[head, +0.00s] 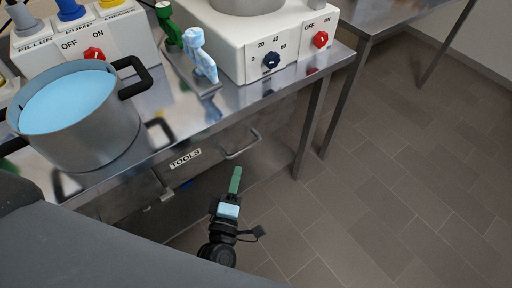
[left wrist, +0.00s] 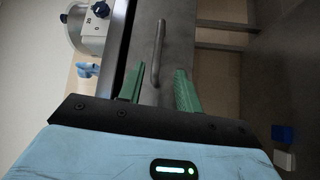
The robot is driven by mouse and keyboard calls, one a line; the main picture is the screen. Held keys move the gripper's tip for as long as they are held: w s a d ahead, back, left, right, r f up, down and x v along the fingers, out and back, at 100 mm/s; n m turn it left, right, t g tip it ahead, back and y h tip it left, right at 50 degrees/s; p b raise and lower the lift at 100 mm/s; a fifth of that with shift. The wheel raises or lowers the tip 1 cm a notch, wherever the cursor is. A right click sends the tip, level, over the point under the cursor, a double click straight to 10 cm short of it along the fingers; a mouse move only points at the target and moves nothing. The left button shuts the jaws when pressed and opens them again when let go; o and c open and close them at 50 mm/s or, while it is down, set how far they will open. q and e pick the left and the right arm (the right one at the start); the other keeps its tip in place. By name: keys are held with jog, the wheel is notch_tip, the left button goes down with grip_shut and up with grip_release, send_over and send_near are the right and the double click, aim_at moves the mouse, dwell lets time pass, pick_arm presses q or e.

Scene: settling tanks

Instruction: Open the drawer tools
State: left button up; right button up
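The drawer front marked TOOLS (head: 185,158) sits under the edge of the steel table and looks shut. Its bar handle (head: 242,146) is to the right of the label. My left gripper (head: 234,182) is below and in front of that handle. In the left wrist view the handle (left wrist: 158,50) stands straight ahead, lined up with the gap between the two green fingers (left wrist: 158,72). The fingers are spread and nothing is held. My right gripper is in neither view.
The steel table (head: 235,97) bears a pot of blue liquid (head: 85,118), a white control box with knobs (head: 270,50) and a light-blue tap-like piece (head: 201,58). A table leg (head: 311,125) stands right of the drawer. The tiled floor (head: 400,180) is clear on the right.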

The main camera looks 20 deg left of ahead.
aim_at(243, 148)
pick_arm(q)
jog(key=shift+n, duration=0.3)
jog(key=shift+w+a+r, duration=0.1)
jog(key=shift+w+r, duration=0.15)
jog(key=shift+w, duration=1.2)
jog(key=shift+w+a+r, duration=0.1)
jog(key=shift+w+r, duration=0.1)
jog(key=shift+w, duration=1.25)
jog(key=shift+w+a+r, duration=0.1)
jog(key=shift+w+r, duration=0.15)
jog(key=shift+w, duration=1.2)
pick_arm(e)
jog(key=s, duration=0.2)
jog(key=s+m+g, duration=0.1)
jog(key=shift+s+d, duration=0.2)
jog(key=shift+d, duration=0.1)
pick_arm(q)
grip_shut()
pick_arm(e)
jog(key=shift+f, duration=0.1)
